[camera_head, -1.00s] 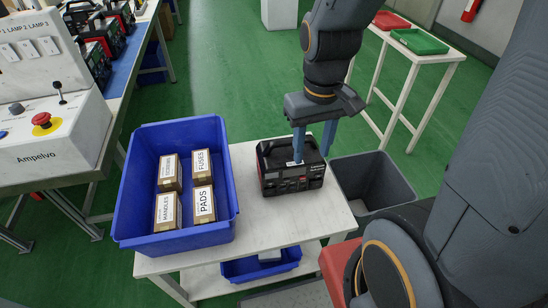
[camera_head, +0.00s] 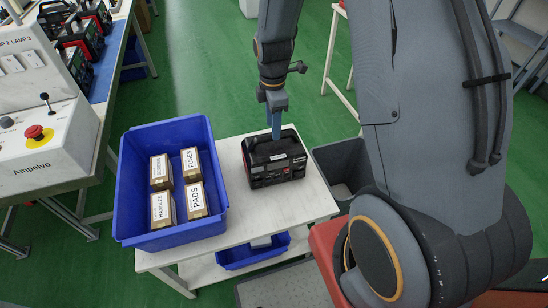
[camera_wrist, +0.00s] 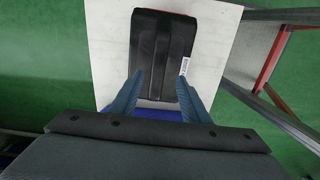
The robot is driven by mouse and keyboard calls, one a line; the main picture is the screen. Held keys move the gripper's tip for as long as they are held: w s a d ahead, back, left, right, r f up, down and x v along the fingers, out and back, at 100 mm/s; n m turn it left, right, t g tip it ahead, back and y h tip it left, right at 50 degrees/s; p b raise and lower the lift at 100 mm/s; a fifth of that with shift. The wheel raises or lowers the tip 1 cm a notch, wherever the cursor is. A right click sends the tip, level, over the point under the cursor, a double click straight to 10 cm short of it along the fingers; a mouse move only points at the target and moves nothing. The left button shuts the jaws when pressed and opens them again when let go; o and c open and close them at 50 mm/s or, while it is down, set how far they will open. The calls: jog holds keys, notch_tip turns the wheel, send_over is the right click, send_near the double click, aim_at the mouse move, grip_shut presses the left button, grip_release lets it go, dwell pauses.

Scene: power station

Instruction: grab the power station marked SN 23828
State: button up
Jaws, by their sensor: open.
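A black power station (camera_head: 272,163) with a carry handle stands upright on the small white table (camera_head: 313,200), right of the blue bin. Its serial number cannot be read. In the wrist view its top (camera_wrist: 160,55) shows with a small white label on the right side. My gripper (camera_head: 275,122) points down over the power station. In the wrist view the blue fingers (camera_wrist: 160,95) are apart, near the lower left and right edges of its top. I cannot tell whether they touch it. Several more power stations (camera_head: 80,40) stand on the blue-topped bench at the far left.
A blue bin (camera_head: 130,215) with several labelled cardboard boxes fills the table's left side. A grey open bin (camera_head: 350,165) stands right of the table. A blue tray (camera_head: 240,258) is on the lower shelf. The Ampelvo control panel (camera_head: 45,160) is at left.

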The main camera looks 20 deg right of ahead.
aim_at(274, 155)
jog(key=shift+w+d+f+p, duration=0.1)
jog(key=shift+f+p, duration=0.4)
jog(key=shift+f, duration=1)
jog(key=shift+w+d+f+p, duration=0.1)
jog(key=shift+f+p, duration=0.35)
jog(key=shift+f, duration=1.05)
grip_shut()
jog(key=shift+w+r, duration=0.1)
